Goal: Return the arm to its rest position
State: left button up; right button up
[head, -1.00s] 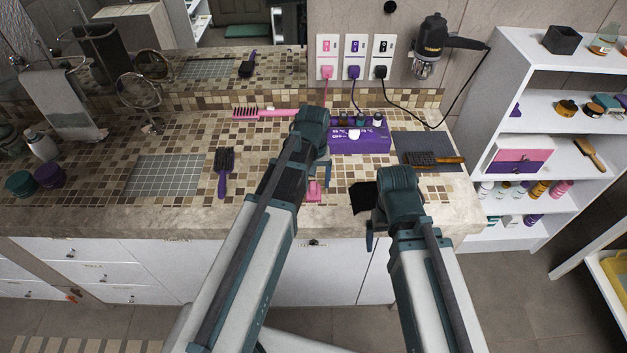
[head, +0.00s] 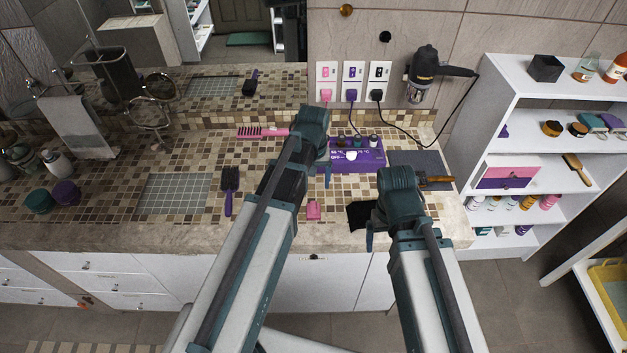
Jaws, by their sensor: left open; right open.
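My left arm reaches over the counter, and its wrist (head: 309,125) hides most of the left gripper (head: 328,175). One slim teal finger shows below the wrist, in front of the purple box. I see nothing held in it. My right arm comes in at lower right, with its wrist (head: 400,195) over the counter's front edge. The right gripper (head: 367,226) shows partly at the left of that wrist, with a dark part and a teal finger. It is open, and I see nothing held in it.
The tiled counter (head: 110,215) holds a purple box (head: 370,157), a pink brush (head: 262,132), a dark purple-handled brush (head: 229,190) and a small pink item (head: 314,210). A dark mat (head: 405,159) lies behind my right wrist. A white shelf (head: 470,150) stands at right.

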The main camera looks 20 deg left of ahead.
aim_at(313, 205)
pick_arm(q)
jog(key=shift+f, duration=0.1)
notch_tip(313, 205, down, 12)
jog(key=b, duration=1.2)
notch_tip(313, 205, up, 13)
jog(key=p, duration=1.3)
notch_tip(313, 205, down, 13)
jog(key=b, duration=1.3)
jog(key=shift+f+b, duration=0.2)
jog(key=shift+b, duration=0.1)
notch_tip(313, 205, up, 5)
jog(key=p, duration=0.4)
jog(key=shift+f+p, duration=0.1)
jog(key=shift+p, duration=0.3)
jog(key=s+d, duration=1)
jog(key=d, duration=0.1)
jog(key=shift+d+r+p, duration=0.35)
jog(key=shift+d, duration=0.05)
jog(key=shift+a, duration=0.1)
